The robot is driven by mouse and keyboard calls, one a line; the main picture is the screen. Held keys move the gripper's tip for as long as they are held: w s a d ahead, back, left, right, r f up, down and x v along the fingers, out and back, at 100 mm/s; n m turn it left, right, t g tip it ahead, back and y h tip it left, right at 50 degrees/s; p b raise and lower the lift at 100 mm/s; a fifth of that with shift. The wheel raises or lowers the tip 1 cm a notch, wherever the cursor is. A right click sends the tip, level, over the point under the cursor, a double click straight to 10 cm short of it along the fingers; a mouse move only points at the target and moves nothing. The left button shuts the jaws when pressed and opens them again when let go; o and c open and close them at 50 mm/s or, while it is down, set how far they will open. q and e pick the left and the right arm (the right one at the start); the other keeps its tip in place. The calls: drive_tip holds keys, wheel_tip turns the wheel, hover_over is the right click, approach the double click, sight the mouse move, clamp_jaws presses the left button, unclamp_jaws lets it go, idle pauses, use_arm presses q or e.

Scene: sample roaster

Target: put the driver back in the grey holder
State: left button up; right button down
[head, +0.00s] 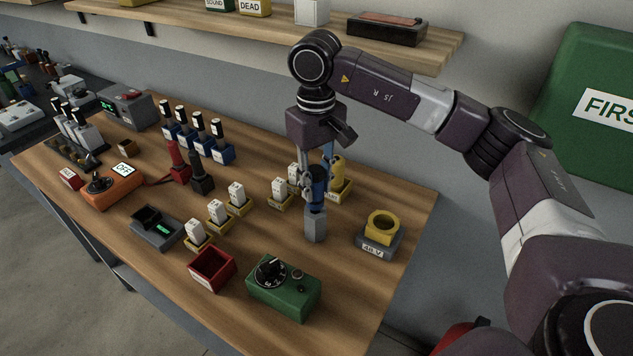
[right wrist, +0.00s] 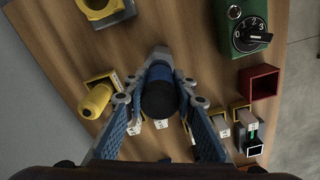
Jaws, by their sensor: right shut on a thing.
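The driver (head: 318,188) has a blue and black handle and stands upright between the fingers of my right gripper (head: 314,182), which is shut on it. The grey holder (head: 315,228) is a small upright block on the table directly below the driver in the head view. The driver's lower end meets the holder's top in the picture; whether it is seated inside I cannot tell. My left gripper is not in view.
A yellow tool (head: 338,172) stands in a yellow holder just behind the gripper. A yellow ring on a grey base (head: 382,228) is to the right. A green dial box (head: 284,288) and red open box (head: 212,268) stand in front. White blocks in yellow trays (head: 237,195) are left.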

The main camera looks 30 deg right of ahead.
drive_tip(key=shift+f+b, duration=0.6)
drive_tip(key=shift+f, duration=0.25)
drive_tip(key=c, duration=1.5)
unclamp_jaws()
wheel_tip(320, 180, up, 12)
drive_tip(key=shift+r, duration=0.1)
